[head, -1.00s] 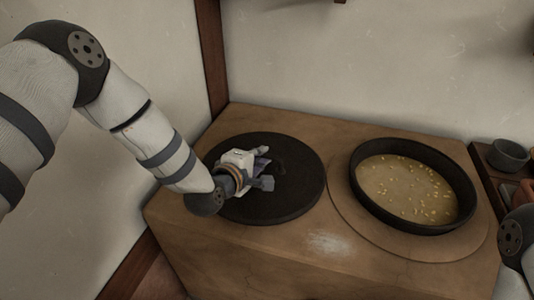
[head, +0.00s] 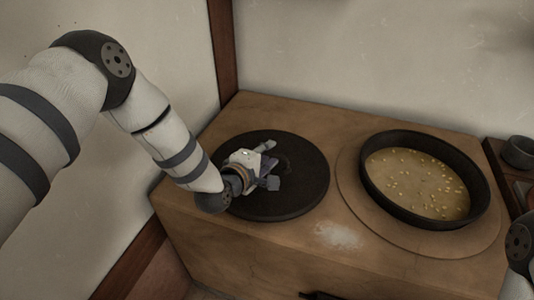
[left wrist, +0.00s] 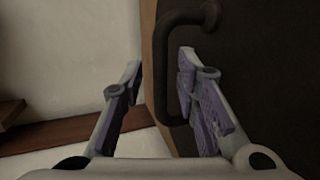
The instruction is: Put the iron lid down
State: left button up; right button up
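The iron lid (head: 300,195) is a dark round disc that appears to lie flat on the left part of the brown block (head: 260,255). My left gripper (head: 269,173) is low over the lid's middle and hides part of it. In the left wrist view the lid (left wrist: 270,60) fills the right side. Its dark bar handle (left wrist: 167,70) shows between the two fingers of my left gripper (left wrist: 160,68). The fingers are spread, with a gap between the left finger and the handle. Only a piece of my right arm shows at the lower right; its gripper is out of view.
A dark round pan (head: 481,212) with scattered pale grains stands on a round plate (head: 352,205) to the right of the lid. A small grey bowl (head: 518,152) stands at the far right. A pale powdery patch (head: 338,236) marks the block's front. Walls rise behind and at left.

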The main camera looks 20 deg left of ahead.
pick_arm(q)
jog(key=shift+r, duration=0.1)
jog(key=shift+s+r, duration=0.15)
jog(key=shift+r, duration=0.1)
jog(key=p+v, duration=0.2)
jog(key=v, duration=0.9)
jog(key=shift+s+a, duration=0.15)
jog(key=shift+s, duration=0.15)
pick_arm(e)
jog(key=shift+w+r+t, duration=0.4)
jog(key=shift+w+r, duration=0.7)
jog(key=shift+r, duration=0.15)
